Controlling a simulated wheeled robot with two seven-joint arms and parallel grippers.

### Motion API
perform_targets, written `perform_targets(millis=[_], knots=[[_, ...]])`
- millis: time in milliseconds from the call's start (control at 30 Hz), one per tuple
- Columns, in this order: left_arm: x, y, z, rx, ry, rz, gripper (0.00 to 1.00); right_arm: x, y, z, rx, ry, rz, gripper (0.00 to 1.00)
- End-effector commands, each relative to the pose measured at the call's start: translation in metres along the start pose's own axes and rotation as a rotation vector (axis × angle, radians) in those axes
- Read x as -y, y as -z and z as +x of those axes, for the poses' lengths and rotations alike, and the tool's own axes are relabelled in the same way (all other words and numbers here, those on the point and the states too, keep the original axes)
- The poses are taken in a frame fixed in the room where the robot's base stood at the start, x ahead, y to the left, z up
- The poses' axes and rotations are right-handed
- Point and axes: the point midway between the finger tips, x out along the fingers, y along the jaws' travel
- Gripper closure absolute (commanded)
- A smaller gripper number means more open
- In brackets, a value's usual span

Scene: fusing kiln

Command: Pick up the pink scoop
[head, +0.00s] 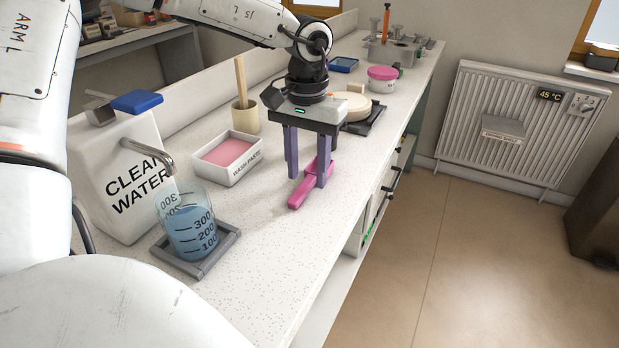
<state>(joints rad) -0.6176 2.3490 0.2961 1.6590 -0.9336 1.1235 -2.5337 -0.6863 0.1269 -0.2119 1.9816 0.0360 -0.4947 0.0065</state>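The pink scoop (301,193) lies on the speckled white counter near its right edge, handle toward me. My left gripper (308,182) points straight down over it, with its purple fingers spread apart. One finger is at the left of the scoop and the other at its right, low near the counter. The right finger hides part of the scoop. I cannot tell whether either finger touches it. My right gripper is not in the head view.
A white tray of pink wash paste (237,175) and a beige pot with a wooden stick (246,117) stand left of the gripper. A round cream disc (352,107) lies behind.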

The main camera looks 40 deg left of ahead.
Motion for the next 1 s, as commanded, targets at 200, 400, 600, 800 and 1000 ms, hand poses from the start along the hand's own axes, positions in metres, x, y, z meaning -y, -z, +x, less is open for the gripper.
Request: perform_targets(millis=[200,400,600,800,1000], knots=[[-0.0004,-0.0001,0.0131,-0.001,-0.001,0.001,0.61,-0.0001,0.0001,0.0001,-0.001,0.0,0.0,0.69],[-0.0005,-0.0001,0.0128,-0.001,-0.001,0.001,0.69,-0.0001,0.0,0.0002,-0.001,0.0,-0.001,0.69],[-0.0005,-0.0001,0.0126,-0.001,-0.001,0.0,1.0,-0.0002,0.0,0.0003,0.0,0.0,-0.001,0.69],[-0.0005,0.0,0.0124,-0.001,-0.002,0.0,1.0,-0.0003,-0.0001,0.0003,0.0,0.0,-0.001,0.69],[-0.0008,0.0006,0.0055,-0.003,-0.003,0.0,1.0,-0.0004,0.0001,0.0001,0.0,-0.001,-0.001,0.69]])
